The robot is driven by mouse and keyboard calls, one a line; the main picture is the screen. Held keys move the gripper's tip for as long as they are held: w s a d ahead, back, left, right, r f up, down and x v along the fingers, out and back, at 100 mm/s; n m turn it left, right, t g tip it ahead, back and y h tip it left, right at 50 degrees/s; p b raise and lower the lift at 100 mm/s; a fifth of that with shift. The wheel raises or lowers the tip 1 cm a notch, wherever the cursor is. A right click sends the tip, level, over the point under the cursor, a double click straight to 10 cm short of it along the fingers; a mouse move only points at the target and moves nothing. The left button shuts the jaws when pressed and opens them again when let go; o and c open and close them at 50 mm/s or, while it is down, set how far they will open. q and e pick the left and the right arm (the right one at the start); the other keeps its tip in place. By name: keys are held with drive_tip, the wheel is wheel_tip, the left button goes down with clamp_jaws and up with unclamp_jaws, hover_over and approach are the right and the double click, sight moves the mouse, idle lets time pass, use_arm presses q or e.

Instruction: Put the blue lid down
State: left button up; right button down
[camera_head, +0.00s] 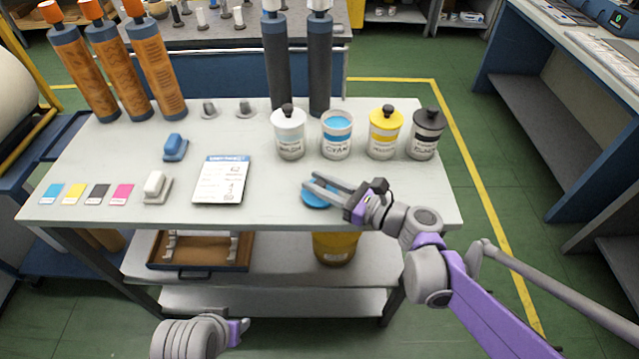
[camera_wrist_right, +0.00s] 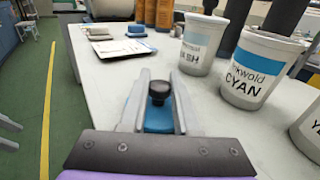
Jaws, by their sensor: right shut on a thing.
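The blue lid (camera_head: 319,194) is at the front right part of the table top, below my right gripper (camera_head: 312,185). In the right wrist view the lid (camera_wrist_right: 158,117) shows between the two fingers, with its black knob (camera_wrist_right: 159,91) between the fingertips (camera_wrist_right: 160,85). My right gripper is shut on the knob. The lid looks at or just above the table surface; I cannot tell if it touches. The open cyan pot (camera_head: 337,136) stands behind it with blue ink showing. My left arm shows at the bottom, but its fingers cannot be made out.
The table (camera_head: 270,212) also holds a white wash pot (camera_head: 289,136), a yellow pot (camera_head: 384,135) and a dark-lidded pot (camera_head: 425,136). A printed card (camera_head: 221,180) lies left of the lid. Bare table surrounds the lid. Tall rollers (camera_head: 320,65) stand behind.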

drive_tip(key=shift+r, duration=0.1)
drive_tip(key=c, duration=1.1)
unclamp_jaws()
drive_tip(key=shift+f, duration=0.2)
drive_tip(key=o, duration=0.5)
drive_tip(key=shift+c, duration=0.2)
drive_tip(key=shift+r, duration=0.25)
drive_tip(key=shift+s+d, duration=0.15)
drive_tip(key=shift+d, duration=0.15)
drive_tip(key=p+v, duration=0.1)
drive_tip(key=v, duration=1)
drive_tip(key=shift+s+d, duration=0.1)
drive_tip(key=shift+d, duration=0.05)
